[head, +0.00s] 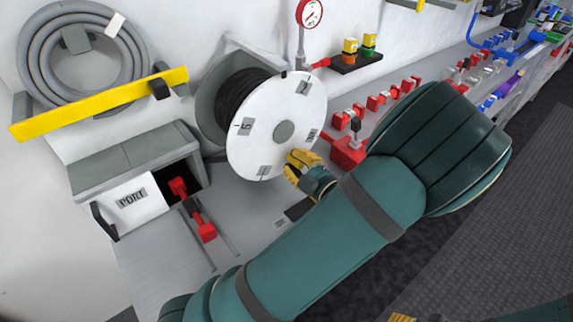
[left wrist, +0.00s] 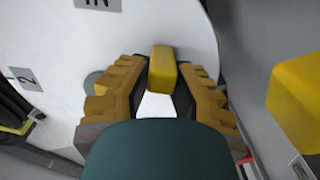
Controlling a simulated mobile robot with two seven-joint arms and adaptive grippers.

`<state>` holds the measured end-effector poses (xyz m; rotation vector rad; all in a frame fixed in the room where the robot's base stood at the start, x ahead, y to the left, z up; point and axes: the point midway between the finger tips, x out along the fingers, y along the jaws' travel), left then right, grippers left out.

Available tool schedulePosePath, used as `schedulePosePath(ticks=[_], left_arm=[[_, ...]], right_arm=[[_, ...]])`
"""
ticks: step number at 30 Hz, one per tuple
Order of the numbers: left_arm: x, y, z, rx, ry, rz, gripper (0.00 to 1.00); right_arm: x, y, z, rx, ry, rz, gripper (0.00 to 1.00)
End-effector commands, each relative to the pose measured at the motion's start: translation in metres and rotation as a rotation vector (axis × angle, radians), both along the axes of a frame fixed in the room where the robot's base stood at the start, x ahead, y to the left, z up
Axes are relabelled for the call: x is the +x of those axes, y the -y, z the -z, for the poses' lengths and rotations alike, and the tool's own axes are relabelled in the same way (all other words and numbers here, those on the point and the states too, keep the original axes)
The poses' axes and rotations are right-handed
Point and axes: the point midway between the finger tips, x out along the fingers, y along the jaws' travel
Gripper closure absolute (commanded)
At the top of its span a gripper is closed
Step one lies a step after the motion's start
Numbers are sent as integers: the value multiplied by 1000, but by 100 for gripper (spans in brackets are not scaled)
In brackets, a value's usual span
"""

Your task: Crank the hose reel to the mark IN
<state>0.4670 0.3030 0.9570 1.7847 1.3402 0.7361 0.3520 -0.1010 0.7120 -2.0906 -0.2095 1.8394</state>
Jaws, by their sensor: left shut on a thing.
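The hose reel (head: 262,142) has a white round face with a grey hub (head: 284,131) and dark hose wound behind it. Small labels sit around the face; one reads 1 (head: 243,127). In the left wrist view the IN label (left wrist: 98,3) is at the top edge and a 2 label (left wrist: 25,78) is at the left. My left gripper (head: 297,167) is at the lower right of the face. In the left wrist view its yellow fingers are shut around the yellow crank handle (left wrist: 162,68). The handle is mostly hidden in the head view.
A grey hose coil (head: 78,50) hangs behind a yellow bar (head: 100,103) at left. A PORT box (head: 132,200) stands below it. A gauge (head: 309,13) and red valves (head: 380,100) lie right of the reel. Yellow fingers, apparently my right gripper (head: 402,317), barely show at the bottom edge.

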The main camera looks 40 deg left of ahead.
Motion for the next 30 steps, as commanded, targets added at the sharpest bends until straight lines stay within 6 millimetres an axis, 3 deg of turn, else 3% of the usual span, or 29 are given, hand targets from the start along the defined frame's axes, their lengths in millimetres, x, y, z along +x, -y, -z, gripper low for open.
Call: schedulePosePath(ticks=[6, 15, 30], left_arm=[[16, 3, -3, -56, 205, -5, 100], [32, 7, -14, -123, 439, -5, 100], [42, 10, -23, -175, 621, -4, 100]], right_arm=[[3, 1, 15, -2, 5, 2, 43], [4, 1, 18, -2, 9, 2, 43], [4, 1, 18, -2, 9, 2, 43]])
